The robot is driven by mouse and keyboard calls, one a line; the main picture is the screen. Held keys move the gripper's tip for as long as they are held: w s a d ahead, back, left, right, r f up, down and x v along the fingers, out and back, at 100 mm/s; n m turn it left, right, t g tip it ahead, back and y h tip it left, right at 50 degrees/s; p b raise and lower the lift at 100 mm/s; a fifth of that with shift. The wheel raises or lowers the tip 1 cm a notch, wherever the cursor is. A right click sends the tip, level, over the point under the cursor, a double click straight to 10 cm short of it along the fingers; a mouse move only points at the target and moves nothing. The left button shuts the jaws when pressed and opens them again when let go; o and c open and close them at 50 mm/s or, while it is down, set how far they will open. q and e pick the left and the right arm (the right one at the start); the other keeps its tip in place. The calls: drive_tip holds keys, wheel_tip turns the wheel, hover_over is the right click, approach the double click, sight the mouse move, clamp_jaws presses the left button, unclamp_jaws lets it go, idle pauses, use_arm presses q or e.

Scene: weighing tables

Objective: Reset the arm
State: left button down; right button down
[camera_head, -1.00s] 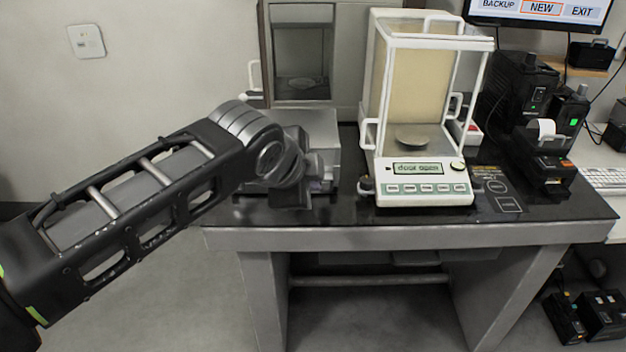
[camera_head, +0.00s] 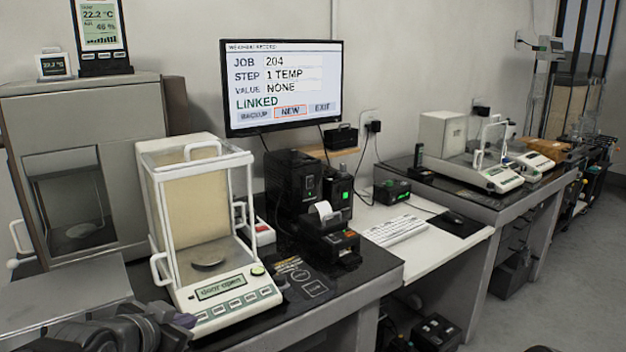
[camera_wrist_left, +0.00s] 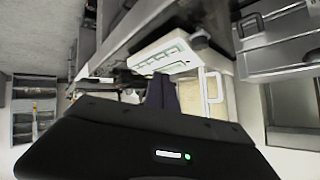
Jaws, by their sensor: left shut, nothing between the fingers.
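My left arm shows at the bottom left of the head view, with the left gripper (camera_head: 182,322) at its end, in front of the balance (camera_head: 215,305). The gripper is shut and empty; its dark fingers also show in the left wrist view (camera_wrist_left: 161,93), with the balance's white front panel (camera_wrist_left: 160,52) beyond them. In the head view it is close to the balance's lower left corner; I cannot tell whether they touch. The balance has a glass chamber, a round pan (camera_head: 208,264) with nothing on it, and a display reading "door open". My right gripper is not in view.
A grey cabinet (camera_head: 130,190) stands left of the balance. A monitor (camera_head: 282,85), a printer (camera_head: 330,235) and a keyboard (camera_head: 395,229) are to its right. More balances (camera_head: 500,178) stand on a farther table. Open floor lies at the right.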

use_arm(q)
drive_tip(key=s+d+f+n+g+h+p, duration=0.1)
drive_tip(key=d+f+n+g+p, duration=0.2)
drive_tip(key=f, duration=0.8)
drive_tip(key=d+f+n+g+h+p, duration=0.1)
drive_tip(key=d+f+n, duration=0.1)
drive_tip(key=d+f, duration=0.6)
drive_tip(key=s+d+f+n+g+p, duration=0.1)
drive_tip(key=s+d+f+g+p, duration=0.1)
drive_tip(key=s+f, duration=0.7)
drive_tip(key=s+d+f+g+p, duration=0.2)
drive_tip(key=s+d+f+g, duration=0.1)
drive_tip(key=s+f, duration=0.6)
drive_tip(key=s+g, duration=0.1)
drive_tip(key=s, duration=0.3)
drive_tip(key=shift+d+f+n+h, duration=0.25)
drive_tip(key=shift+d+n+h, duration=0.15)
drive_tip(key=shift+s, duration=0.1)
